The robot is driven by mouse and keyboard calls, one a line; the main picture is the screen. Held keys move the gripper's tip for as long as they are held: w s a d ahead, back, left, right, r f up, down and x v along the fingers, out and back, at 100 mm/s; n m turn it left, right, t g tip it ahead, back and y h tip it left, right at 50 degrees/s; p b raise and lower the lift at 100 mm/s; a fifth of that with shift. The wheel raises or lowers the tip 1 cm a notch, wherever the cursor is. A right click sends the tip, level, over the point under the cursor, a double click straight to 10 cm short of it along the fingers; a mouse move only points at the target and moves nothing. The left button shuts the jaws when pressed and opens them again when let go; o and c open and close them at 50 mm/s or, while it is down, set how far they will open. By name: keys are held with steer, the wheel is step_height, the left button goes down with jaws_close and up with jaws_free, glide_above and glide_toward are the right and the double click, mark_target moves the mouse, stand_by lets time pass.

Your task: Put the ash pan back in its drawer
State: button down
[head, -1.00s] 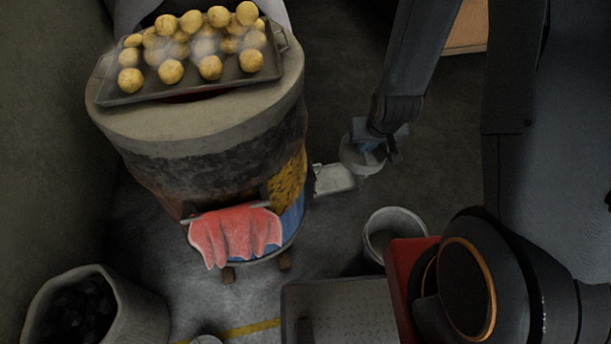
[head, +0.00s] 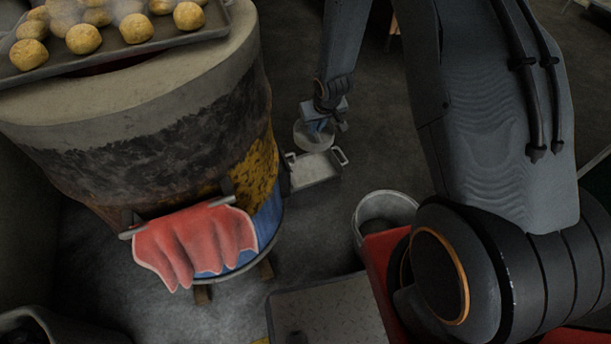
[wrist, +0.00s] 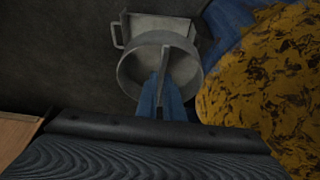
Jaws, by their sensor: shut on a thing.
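The ash pan (head: 301,138) is a round, shallow grey pan with a bar across its top. My gripper (head: 318,124) is shut on that bar; its blue fingers (wrist: 160,92) show on it in the wrist view. The drawer (head: 316,170) is a rectangular grey tray with loop handles, out at the foot of the barrel oven (head: 190,130). The pan (wrist: 133,77) overlaps the near part of the drawer (wrist: 150,22) in the wrist view. It looks held above the drawer's edge, but its height is hard to tell. Part of the drawer's inside is hidden.
A red cloth (head: 195,245) hangs on the oven's front rail. A tray of round buns (head: 120,45) sits on top of the oven. A grey bucket (head: 385,212) stands to the right. The dark floor beyond the drawer is clear.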

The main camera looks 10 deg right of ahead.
steer(key=b, duration=0.9)
glide_above(314, 170)
step_height(314, 170, down, 13)
steer(key=shift+n, duration=0.3)
steer(key=shift+f+b, duration=6.1)
steer(key=shift+f, duration=2.8)
steer(key=shift+f, duration=0.15)
steer(key=c, duration=2.1)
jaws_free()
steer(key=shift+o, duration=1)
